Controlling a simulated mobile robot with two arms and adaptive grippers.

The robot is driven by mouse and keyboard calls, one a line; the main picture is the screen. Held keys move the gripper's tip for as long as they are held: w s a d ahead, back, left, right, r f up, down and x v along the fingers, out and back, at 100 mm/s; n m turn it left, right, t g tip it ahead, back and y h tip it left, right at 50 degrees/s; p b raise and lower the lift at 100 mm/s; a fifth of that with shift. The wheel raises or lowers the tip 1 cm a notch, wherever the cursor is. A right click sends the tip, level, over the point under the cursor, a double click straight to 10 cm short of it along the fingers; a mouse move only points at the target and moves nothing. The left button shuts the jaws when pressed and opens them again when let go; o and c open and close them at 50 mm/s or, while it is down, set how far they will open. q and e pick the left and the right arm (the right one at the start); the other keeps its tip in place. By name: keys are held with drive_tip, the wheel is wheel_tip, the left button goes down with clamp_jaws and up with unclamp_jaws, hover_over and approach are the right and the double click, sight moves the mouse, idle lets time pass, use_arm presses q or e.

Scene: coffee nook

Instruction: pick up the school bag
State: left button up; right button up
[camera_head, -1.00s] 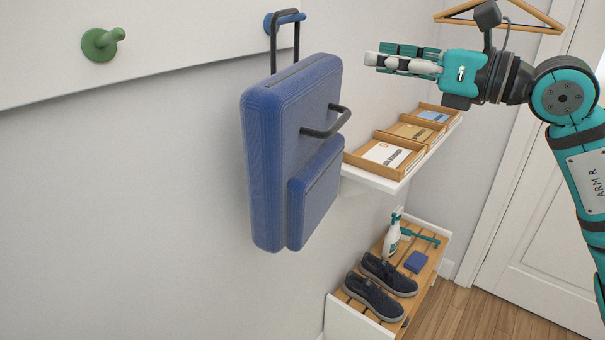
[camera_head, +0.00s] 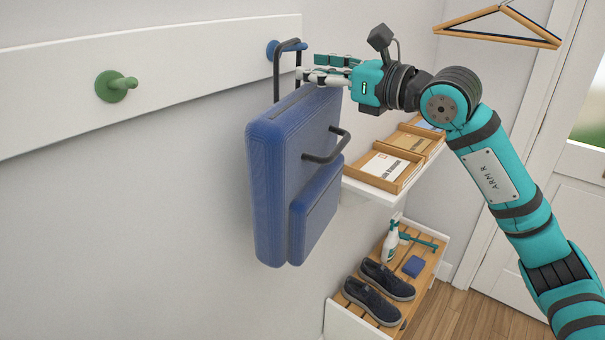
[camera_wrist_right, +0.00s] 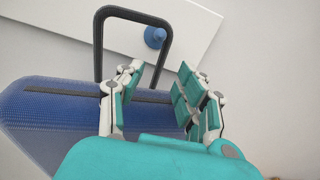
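The blue school bag (camera_head: 268,190) hangs against the wall at the blue peg (camera_head: 271,48), its dark top handle loop (camera_head: 278,72) standing up. A second dark handle (camera_head: 328,146) sticks out from its front. My right gripper (camera_head: 308,70) is open just above the bag's top, at the loop. In the right wrist view, the gripper (camera_wrist_right: 160,76) has its fingers apart, with one leg of the loop (camera_wrist_right: 98,45) between them; contact is not clear. The bag's top (camera_wrist_right: 60,105) and the peg (camera_wrist_right: 155,36) also show there. My left gripper is out of view.
A green peg (camera_head: 115,86) is on the white rail (camera_head: 190,70) at left. A shelf with wooden trays (camera_head: 385,168) is right of the bag. Below, a slatted bench holds shoes (camera_head: 378,290), a spray bottle (camera_head: 391,240) and a blue box (camera_head: 413,266). A hanger (camera_head: 500,28) is at upper right.

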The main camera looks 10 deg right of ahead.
sight(300, 64)
drive_tip(key=x, duration=0.1)
drive_tip(key=p+x, duration=0.1)
drive_tip(key=x, duration=0.2)
drive_tip(key=shift+s+a+r+p, duration=0.1)
drive_tip(key=shift+r+p, duration=0.25)
drive_tip(key=shift+p, duration=0.05)
drive_tip(key=shift+w+a+f, duration=0.15)
drive_tip(key=shift+w, duration=0.05)
drive_tip(key=shift+c, duration=0.4)
drive_tip(key=shift+s, duration=0.1)
drive_tip(key=shift+c, duration=1)
clamp_jaws()
drive_tip(key=shift+r, duration=0.2)
